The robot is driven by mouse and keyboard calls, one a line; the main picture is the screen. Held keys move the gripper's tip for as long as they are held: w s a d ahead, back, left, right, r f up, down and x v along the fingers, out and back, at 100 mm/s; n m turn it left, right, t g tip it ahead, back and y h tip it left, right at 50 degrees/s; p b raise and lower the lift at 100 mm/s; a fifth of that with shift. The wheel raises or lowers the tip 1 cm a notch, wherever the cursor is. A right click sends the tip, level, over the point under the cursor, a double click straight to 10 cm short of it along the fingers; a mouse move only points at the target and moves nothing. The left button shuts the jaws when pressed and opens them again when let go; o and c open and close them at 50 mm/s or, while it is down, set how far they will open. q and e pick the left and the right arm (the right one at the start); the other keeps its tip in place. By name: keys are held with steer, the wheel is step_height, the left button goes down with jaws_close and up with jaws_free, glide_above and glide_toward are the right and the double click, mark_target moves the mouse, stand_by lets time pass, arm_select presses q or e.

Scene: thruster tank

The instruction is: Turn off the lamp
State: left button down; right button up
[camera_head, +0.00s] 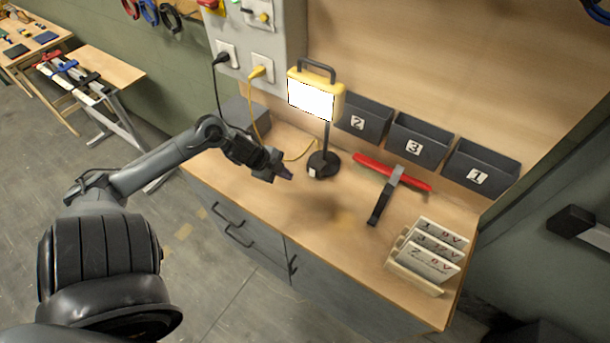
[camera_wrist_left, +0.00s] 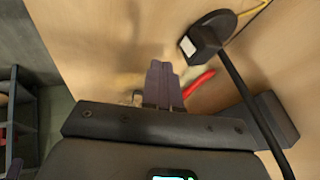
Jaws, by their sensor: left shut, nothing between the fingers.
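The lamp (camera_head: 338,98) is a yellow work light with a bright white lit panel, on a thin dark pole over a round black base (camera_head: 323,166). A small box with a white face sits on the base's near side; the base also shows at the top of the left wrist view (camera_wrist_left: 219,28). A yellow cord with a yellow plug (camera_head: 257,72) sits in a wall outlet. My left gripper (camera_head: 289,174) is shut and empty, just left of the base and apart from it. Its fingertips show in the left wrist view (camera_wrist_left: 160,66). My right gripper is not in view.
Dark bins (camera_head: 418,142) numbered 2, 3 and 1 line the back. A rack of labelled plates (camera_head: 430,252) stands at the front right. A black plug (camera_head: 221,58) is in another outlet. The front middle worktop is clear.

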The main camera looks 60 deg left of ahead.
mark_target(312, 173)
arm_select(q)
steer(key=b+x, duration=0.1)
steer(key=x, duration=0.6)
steer(key=shift+b, duration=0.35)
steer(key=shift+w+a+f, duration=0.15)
steer(key=shift+w+a, duration=0.15)
steer(key=shift+w, duration=0.3)
steer(key=shift+w+a+f, duration=0.15)
steer(key=shift+w+a, duration=0.1)
steer(key=shift+w, duration=0.4)
steer(key=shift+w+a+f, duration=0.1)
steer(key=shift+w+a, duration=0.2)
steer(key=shift+w, duration=0.3)
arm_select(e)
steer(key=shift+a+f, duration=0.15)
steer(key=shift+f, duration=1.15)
